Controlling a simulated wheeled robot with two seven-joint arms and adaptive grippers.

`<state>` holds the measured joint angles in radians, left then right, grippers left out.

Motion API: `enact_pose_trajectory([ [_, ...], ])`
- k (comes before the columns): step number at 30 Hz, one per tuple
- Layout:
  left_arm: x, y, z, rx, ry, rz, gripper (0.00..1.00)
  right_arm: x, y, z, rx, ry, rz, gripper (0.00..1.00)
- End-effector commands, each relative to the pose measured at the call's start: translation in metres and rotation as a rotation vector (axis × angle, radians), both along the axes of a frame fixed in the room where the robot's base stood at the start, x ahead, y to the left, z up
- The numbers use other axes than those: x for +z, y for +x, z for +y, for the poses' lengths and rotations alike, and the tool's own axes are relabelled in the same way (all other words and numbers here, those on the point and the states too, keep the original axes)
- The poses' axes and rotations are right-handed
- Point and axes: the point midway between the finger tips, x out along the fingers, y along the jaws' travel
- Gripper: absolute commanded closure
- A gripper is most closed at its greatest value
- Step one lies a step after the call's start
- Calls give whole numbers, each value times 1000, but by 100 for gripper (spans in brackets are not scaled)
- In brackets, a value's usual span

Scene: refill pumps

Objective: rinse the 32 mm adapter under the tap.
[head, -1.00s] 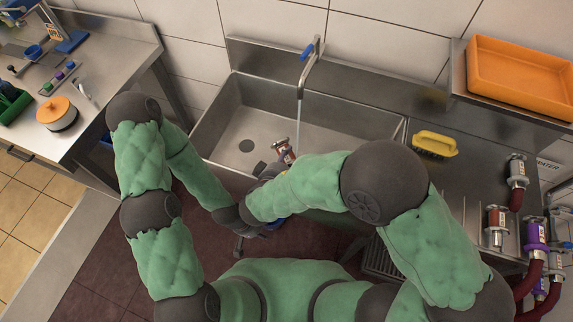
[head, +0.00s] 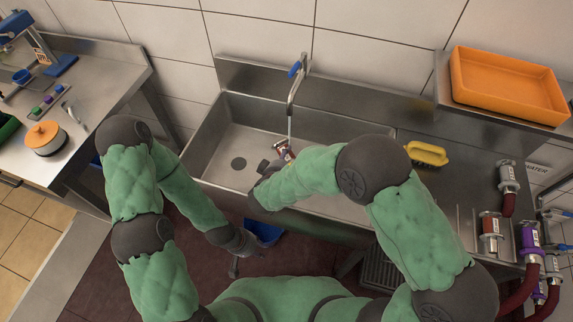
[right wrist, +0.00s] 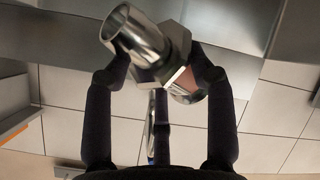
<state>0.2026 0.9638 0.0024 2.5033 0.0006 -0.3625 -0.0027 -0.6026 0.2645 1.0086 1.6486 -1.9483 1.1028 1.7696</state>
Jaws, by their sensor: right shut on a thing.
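The metal adapter (head: 284,150) is in my right gripper (head: 271,168), above the sink basin and below the tap (head: 292,95). A thin water stream (head: 290,128) falls from the spout and appears to meet the adapter. The right wrist view shows the adapter (right wrist: 140,40) as a shiny tube with a hexagonal collar, tilted, between the fingers of my right gripper (right wrist: 165,75). Its size marking cannot be read. My left gripper (head: 234,266) hangs low in front of the sink, apart from the adapter; its fingers are too small to judge.
The steel sink (head: 213,137) has a front rim below my right forearm. A yellow brush (head: 427,153) lies right of it, near hose couplings (head: 491,228). An orange tray (head: 505,85) sits on the right shelf. A blue container (head: 262,232) is below the sink front. A counter stands left.

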Motion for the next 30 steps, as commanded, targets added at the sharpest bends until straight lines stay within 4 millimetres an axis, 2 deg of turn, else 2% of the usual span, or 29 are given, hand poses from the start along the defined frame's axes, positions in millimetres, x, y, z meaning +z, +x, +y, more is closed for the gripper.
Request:
enact_pose_trajectory([
  [2, 0, 0, 0, 0, 0, 0, 60, -2, 7, -3, -3, 1, -1, 90],
  [6, -17, 0, 0, 0, 0, 0, 60, -8, 18, -6, -4, 2, -4, 90],
  [16, -41, 0, 0, 0, 0, 0, 60, -15, 42, -14, -3, 2, -4, 90],
  [30, -49, 0, 0, 0, 0, 0, 60, -15, 53, -17, 0, 0, -3, 90],
])
